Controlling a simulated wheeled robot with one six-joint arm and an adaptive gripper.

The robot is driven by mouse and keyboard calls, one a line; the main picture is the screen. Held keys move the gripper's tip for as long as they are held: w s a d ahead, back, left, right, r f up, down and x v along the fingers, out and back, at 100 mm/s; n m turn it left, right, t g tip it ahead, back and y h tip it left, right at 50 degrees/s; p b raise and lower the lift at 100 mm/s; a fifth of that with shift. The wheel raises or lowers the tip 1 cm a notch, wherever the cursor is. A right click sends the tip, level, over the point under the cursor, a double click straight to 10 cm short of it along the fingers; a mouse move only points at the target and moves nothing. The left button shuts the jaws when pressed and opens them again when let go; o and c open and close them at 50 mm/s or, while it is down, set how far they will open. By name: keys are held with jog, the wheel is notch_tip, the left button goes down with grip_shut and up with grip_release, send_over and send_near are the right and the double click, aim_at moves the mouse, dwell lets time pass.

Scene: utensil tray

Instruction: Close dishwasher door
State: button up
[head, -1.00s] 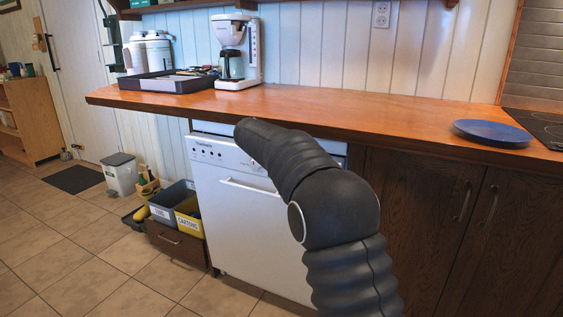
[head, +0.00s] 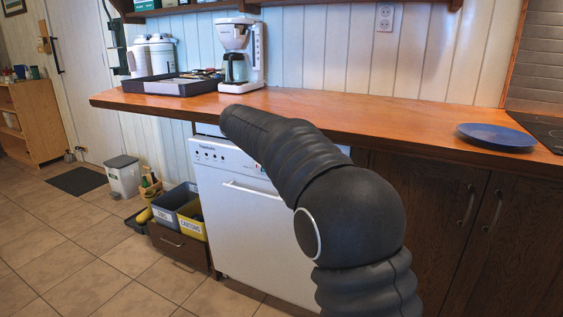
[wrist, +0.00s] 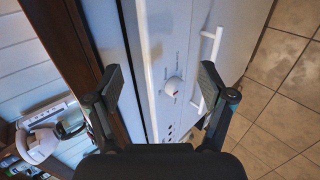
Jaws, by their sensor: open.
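The white dishwasher door (head: 240,225) stands nearly upright under the wooden counter. It has a control strip on top and a horizontal bar handle (head: 252,188). A pale strip shows above its top edge, and the door looks slightly ajar. My gripper (wrist: 160,88) is open and empty, over the door's top part. Contact cannot be told. In the head view my arm hides the gripper and part of the door.
The wooden counter (head: 350,112) overhangs the dishwasher and holds a coffee maker (head: 240,52), a dark tray (head: 150,86) and a blue plate (head: 496,137). Labelled bins (head: 190,222) stand left of the dishwasher. Dark cabinets (head: 425,215) are on the right. The tiled floor at left is mostly clear.

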jog(key=shift+v, duration=1.85)
